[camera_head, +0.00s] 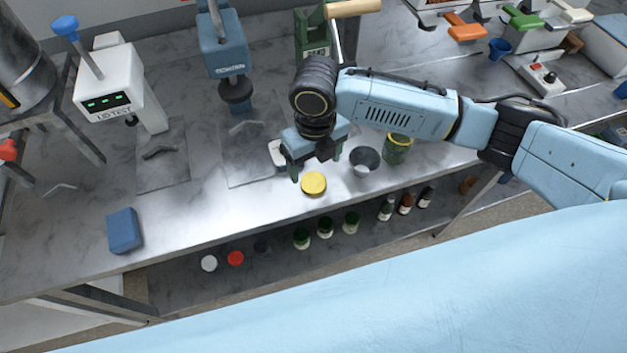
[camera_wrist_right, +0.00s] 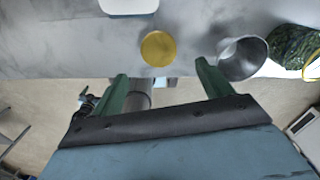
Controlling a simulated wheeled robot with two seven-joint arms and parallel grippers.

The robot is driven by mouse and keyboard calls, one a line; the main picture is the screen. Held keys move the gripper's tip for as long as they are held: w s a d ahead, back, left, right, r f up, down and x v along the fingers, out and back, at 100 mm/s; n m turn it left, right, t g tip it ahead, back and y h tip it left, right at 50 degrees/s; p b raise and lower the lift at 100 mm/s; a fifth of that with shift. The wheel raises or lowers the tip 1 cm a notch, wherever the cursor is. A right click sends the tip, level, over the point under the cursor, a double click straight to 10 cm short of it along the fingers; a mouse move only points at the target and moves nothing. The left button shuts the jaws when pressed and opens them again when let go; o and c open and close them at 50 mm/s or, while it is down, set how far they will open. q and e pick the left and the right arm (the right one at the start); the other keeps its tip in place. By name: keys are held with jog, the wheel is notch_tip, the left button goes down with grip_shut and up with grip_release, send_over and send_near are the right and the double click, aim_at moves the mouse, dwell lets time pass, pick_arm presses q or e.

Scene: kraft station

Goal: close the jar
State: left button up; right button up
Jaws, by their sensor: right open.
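A round yellow lid (camera_head: 314,184) lies flat near the front edge of the metal table. It also shows in the wrist view (camera_wrist_right: 158,48), beyond and between the fingertips. The jar (camera_head: 397,149), with dark green contents and a yellowish label, stands on the table to the right of the lid. In the wrist view the jar (camera_wrist_right: 293,45) is at the right edge, partly cut off. My right gripper (camera_head: 315,163) is open and empty, its green fingers (camera_wrist_right: 165,80) apart, close to the lid and not holding it. My left gripper is not in view.
A grey metal funnel or cup (camera_head: 364,160) stands between lid and jar, close to the right finger. A white item (camera_head: 277,153) is behind the gripper. A blue block (camera_head: 124,230) lies at left. Several bottles and caps stand on the lower shelf (camera_head: 285,270).

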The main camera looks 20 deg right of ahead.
aim_at(315, 183)
jog(key=shift+f, duration=0.7)
jog(key=shift+f, duration=2.65)
jog(key=c, duration=1)
jog(key=shift+c, duration=0.2)
notch_tip(315, 183, up, 10)
